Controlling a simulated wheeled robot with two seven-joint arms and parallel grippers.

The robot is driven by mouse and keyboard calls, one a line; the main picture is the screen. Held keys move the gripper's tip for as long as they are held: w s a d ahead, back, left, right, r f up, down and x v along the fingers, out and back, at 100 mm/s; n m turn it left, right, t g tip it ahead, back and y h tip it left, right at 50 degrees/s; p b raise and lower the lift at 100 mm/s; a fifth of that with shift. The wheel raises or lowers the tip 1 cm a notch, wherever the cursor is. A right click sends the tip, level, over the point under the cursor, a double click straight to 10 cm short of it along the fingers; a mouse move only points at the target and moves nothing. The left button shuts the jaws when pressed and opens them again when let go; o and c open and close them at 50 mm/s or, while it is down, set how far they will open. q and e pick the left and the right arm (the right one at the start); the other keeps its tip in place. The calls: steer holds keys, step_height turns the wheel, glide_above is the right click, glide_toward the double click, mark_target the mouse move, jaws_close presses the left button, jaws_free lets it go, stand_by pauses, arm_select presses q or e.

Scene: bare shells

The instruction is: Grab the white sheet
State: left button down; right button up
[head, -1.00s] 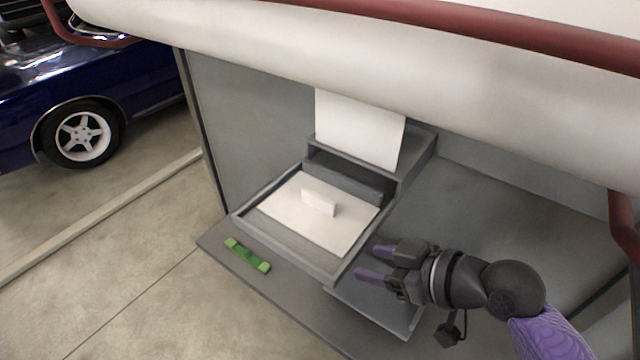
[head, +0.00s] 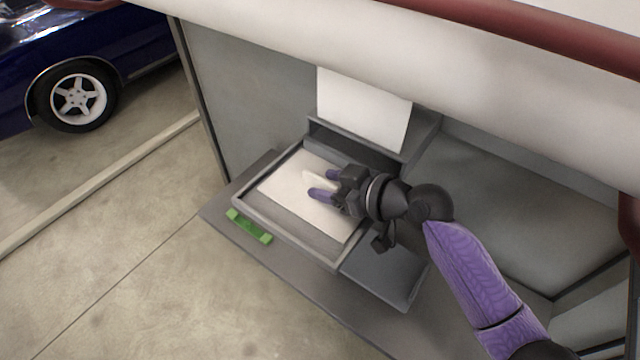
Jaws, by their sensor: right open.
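A white sheet (head: 293,191) lies flat in a grey open tray (head: 290,238). A small white block (head: 318,180) stands up on the sheet, partly hidden by my right gripper. Another white sheet (head: 362,108) stands upright and slightly tilted at the back of the grey unit behind the tray. My right gripper (head: 322,184) is over the tray with its purple fingertips apart, at the small white block. I cannot tell whether the fingers touch it. My left gripper is not in view.
A green bar-shaped piece (head: 249,226) is at the front left of the grey shelf (head: 350,315). A large white rounded body with a red rail (head: 500,38) hangs over the top. A blue car (head: 85,60) stands at the far left. The floor at left is clear.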

jaws_close()
steer(key=shift+r, duration=0.1)
